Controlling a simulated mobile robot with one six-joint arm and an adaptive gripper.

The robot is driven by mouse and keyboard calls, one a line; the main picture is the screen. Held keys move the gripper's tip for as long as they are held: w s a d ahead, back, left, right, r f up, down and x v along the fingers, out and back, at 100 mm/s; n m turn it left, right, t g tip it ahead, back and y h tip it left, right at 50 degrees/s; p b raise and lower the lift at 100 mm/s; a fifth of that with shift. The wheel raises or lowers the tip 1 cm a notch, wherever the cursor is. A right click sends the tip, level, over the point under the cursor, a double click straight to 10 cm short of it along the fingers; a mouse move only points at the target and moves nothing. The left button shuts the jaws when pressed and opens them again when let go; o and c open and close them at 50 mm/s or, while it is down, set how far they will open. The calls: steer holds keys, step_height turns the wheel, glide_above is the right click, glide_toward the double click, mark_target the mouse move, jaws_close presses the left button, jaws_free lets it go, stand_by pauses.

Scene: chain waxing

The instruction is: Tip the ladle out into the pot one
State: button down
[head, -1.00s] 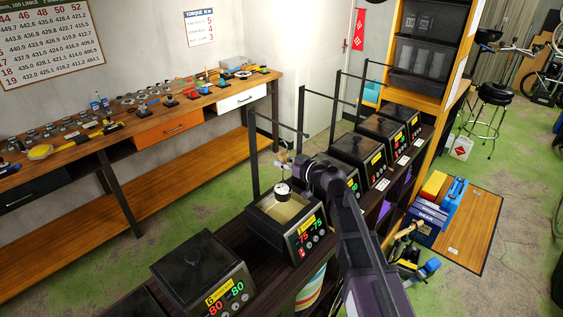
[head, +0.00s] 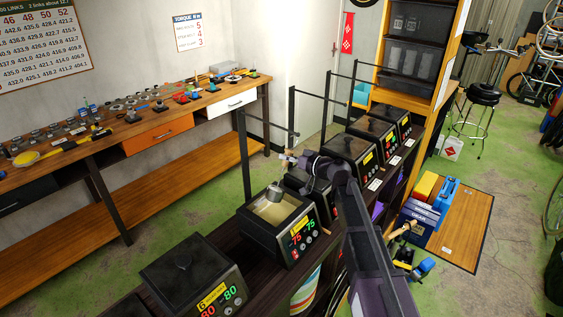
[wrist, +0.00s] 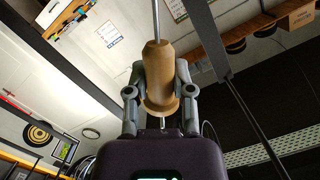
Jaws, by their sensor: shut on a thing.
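My gripper (head: 291,158) is shut on the wooden handle of the ladle; in the wrist view the handle (wrist: 158,70) sits between both fingers. The ladle's metal bowl (head: 268,190) hangs below the gripper, tilted, over the open pot (head: 290,237). The pot holds pale yellow wax (head: 280,210) and its front display reads 75 and 75. Its small yellow label is too small to read surely. Whether anything is in the bowl or flowing from it cannot be told.
A lidded pot (head: 190,272) showing 80 and 80 stands nearer. Several lidded pots (head: 371,136) stand farther along the dark bench, with black upright posts (head: 243,160) behind the row. A long wooden workbench (head: 130,133) with tools runs along the wall.

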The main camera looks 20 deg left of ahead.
steer(key=w+d+f+m+y+b, duration=0.1)
steer(key=w+d+f+m+b, duration=0.1)
steer(key=w+f+m+b, duration=0.4)
steer(key=shift+w+d+f+m+g+y+b, duration=0.35)
steer(key=shift+f+m+b, duration=2)
steer(key=shift+b, duration=1.1)
steer(key=shift+s, duration=0.15)
steer(key=s+a+r+n+t+h+p, duration=0.1)
steer(key=s+a+r+n+p, duration=0.1)
steer(key=s+r+n+p, duration=0.4)
steer(key=s+a+r+n+h+p, duration=0.1)
steer(key=s+a+r+n+p, duration=0.2)
steer(key=s+r+n+p, duration=0.3)
step_height(320, 180, up, 3)
steer(key=n+p, duration=0.4)
steer(key=p, duration=0.1)
steer(key=shift+s+a+f+t, duration=0.15)
steer(key=shift+s+f+t, duration=0.1)
steer(key=shift+t, duration=0.1)
